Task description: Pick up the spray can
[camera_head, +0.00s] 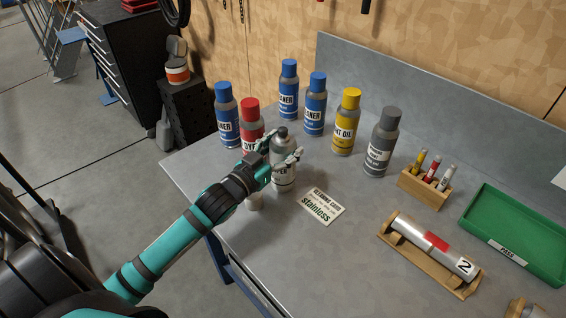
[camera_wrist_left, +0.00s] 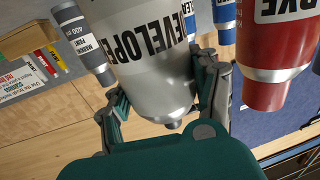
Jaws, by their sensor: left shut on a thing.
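A silver-white spray can (camera_head: 284,180) with a grey top stands upright near the front left of the bench. In the left wrist view its label reads DEVELOPER (camera_wrist_left: 150,62). My left gripper (camera_head: 279,157) is shut on this can, with one finger on each side of its body. The fingers also show in the left wrist view (camera_wrist_left: 166,100), around the can. I cannot tell whether its base touches the bench. My right gripper is not in view.
A red can (camera_head: 250,114) stands close behind the held can. Blue cans (camera_head: 227,118), a yellow can (camera_head: 346,128) and a grey can (camera_head: 380,148) stand around the back. A card (camera_head: 323,206), wooden cradle (camera_head: 430,256) and green tray (camera_head: 512,232) lie rightward.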

